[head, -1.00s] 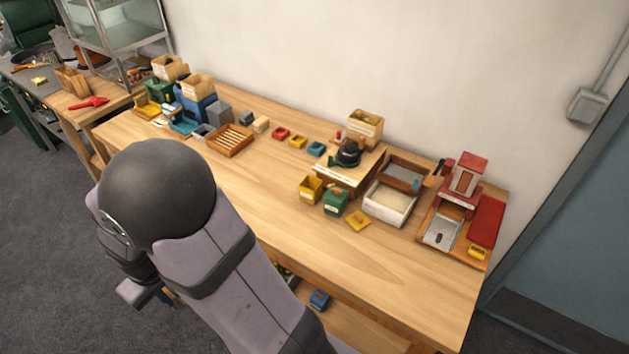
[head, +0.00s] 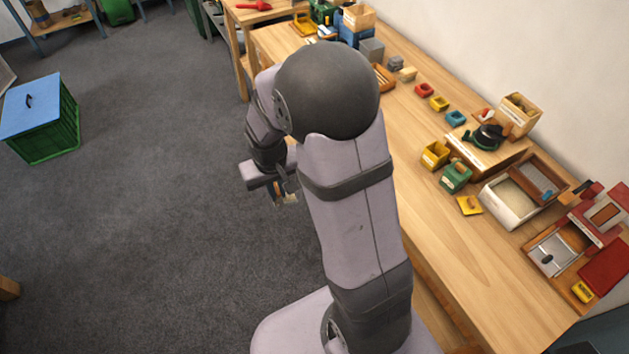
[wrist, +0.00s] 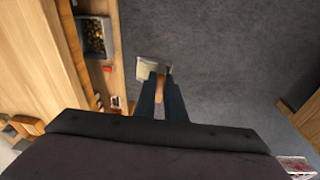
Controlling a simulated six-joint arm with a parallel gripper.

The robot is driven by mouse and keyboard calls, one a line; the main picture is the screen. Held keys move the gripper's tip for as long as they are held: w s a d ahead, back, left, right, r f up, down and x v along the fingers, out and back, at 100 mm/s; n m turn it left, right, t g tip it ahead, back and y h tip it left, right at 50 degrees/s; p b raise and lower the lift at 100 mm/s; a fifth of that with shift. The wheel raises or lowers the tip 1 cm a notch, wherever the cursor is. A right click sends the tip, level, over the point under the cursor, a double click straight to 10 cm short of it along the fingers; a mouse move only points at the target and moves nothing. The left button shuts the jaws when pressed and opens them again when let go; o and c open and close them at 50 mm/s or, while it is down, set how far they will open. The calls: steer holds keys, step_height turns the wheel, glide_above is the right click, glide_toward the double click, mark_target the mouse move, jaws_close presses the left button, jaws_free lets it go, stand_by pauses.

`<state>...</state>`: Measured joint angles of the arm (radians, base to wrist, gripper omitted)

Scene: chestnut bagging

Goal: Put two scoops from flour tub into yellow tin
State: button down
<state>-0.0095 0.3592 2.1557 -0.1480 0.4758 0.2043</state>
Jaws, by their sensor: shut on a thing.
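My gripper (head: 284,190) is over the grey floor, left of the bench in the head view. In the wrist view my gripper (wrist: 163,100) is shut on the handle of a pale scoop (wrist: 152,68). I cannot tell whether the scoop holds anything. A white tub with pale contents, seemingly the flour tub (head: 493,205), stands on the bench at the right. The open yellow tin (head: 434,158) stands left of the tub, beside a green tin (head: 456,178). A yellow lid (head: 469,206) lies in front. My gripper is well away from these.
The wooden bench (head: 440,245) has free room along its front. A red-and-wood station (head: 590,235) is right of the tub. A green bin with a blue lid (head: 42,118) stands on the floor at far left. The wrist view shows a shelf box (wrist: 95,40) under the bench.

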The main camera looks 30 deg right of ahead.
steer(key=w+d+r+m+p, duration=0.1)
steer(key=w+d+m, duration=0.25)
steer(key=d, duration=0.55)
steer(key=w+d+r+m+p, duration=0.1)
steer(key=w+d+m, duration=0.25)
steer(key=d, duration=0.55)
steer(key=w+d+m+p, duration=0.1)
steer(key=w+d+m, duration=0.25)
steer(key=d, duration=0.55)
steer(key=s+d+m+p, duration=0.1)
steer(key=s+d+m, duration=0.1)
steer(key=d, duration=0.6)
steer(key=s+d+m+p, duration=0.1)
steer(key=s+d+m, duration=0.2)
steer(key=s+d, duration=0.2)
steer(key=s+d+m+h+p, duration=0.1)
steer(key=s+d+m, duration=0.2)
steer(key=d, duration=0.8)
steer(key=shift+s+d+r+g, duration=0.15)
steer(key=shift+s+g, duration=0.25)
steer(key=shift+s, duration=0.15)
steer(key=shift+s+t+p, duration=0.1)
steer(key=shift+t+p, duration=0.2)
steer(key=shift+p, duration=0.3)
